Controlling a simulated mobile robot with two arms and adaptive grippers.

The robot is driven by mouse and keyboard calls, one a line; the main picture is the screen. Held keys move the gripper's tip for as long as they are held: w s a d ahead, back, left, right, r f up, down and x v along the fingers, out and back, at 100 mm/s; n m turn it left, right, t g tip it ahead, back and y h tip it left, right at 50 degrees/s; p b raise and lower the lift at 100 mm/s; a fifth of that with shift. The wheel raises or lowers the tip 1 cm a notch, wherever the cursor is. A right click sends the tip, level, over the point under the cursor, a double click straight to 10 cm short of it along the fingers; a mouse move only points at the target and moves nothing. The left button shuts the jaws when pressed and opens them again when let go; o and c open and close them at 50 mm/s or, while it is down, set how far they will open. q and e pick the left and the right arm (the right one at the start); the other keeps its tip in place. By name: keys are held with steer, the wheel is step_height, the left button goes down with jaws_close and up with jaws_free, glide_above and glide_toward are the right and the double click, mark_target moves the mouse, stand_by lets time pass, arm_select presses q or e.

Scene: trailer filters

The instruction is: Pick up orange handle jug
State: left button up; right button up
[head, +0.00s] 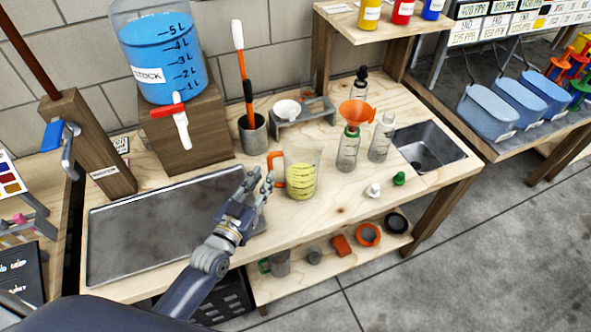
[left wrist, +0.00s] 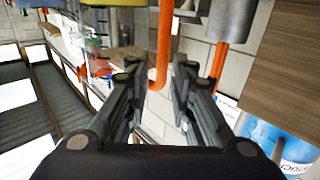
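The orange handle jug (head: 302,180) stands upright on the wooden bench, clear with yellow level marks and yellowish contents. Its orange handle (head: 273,165) faces left, towards my left gripper (head: 259,182). My left gripper is open, with its fingertips just short of the handle. In the left wrist view the handle (left wrist: 163,45) shows between the two spread fingers, and I cannot tell whether either finger touches it. A yellow part of the jug (left wrist: 115,3) shows at the top edge there. My right gripper is not in view.
A metal tray (head: 120,235) lies left of the jug. A grey cup (head: 253,135) with tools stands behind. Bottles (head: 381,138), one with an orange funnel (head: 356,112), and a sink (head: 430,142) are to the right. A blue stock tank (head: 160,55) sits on a wooden block.

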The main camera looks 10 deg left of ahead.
mark_target(269, 166)
arm_select(q)
steer(key=w, duration=0.1)
steer(key=w+p, duration=0.1)
steer(key=w, duration=0.3)
steer(key=shift+w+d+r+p, duration=0.1)
steer(key=shift+d+r+p, duration=0.2)
steer(key=shift+d+p, duration=0.05)
steer(key=shift+w+d+f, duration=0.1)
steer(key=shift+w, duration=0.35)
steer(key=shift+s, duration=0.1)
jaws_close()
